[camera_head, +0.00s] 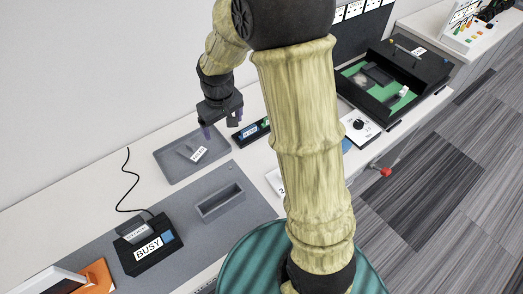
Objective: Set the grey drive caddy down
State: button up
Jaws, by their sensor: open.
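My gripper (221,124) is open and empty, above the back right corner of a shallow grey tray (165,163). A small grey piece (185,150) lies in the tray beside a white label; it may be a drive caddy, but it is too small to be sure. A grey block with a label, possibly another caddy (136,231), stands in a black dock (152,258) marked BUSY at the lower left. My gripper is apart from both grey pieces.
A small dark display (251,131) is right of my gripper. My arm hides the bench's middle.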

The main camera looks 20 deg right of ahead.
jog(key=s+d+r+m+t, duration=0.1)
jog(key=s+d, duration=0.5)
jog(key=s, duration=0.8)
jog(key=r+m, duration=0.1)
jog(key=m, duration=0.1)
jog(key=shift+s+m, duration=0.2)
jog(key=shift+m, duration=0.1)
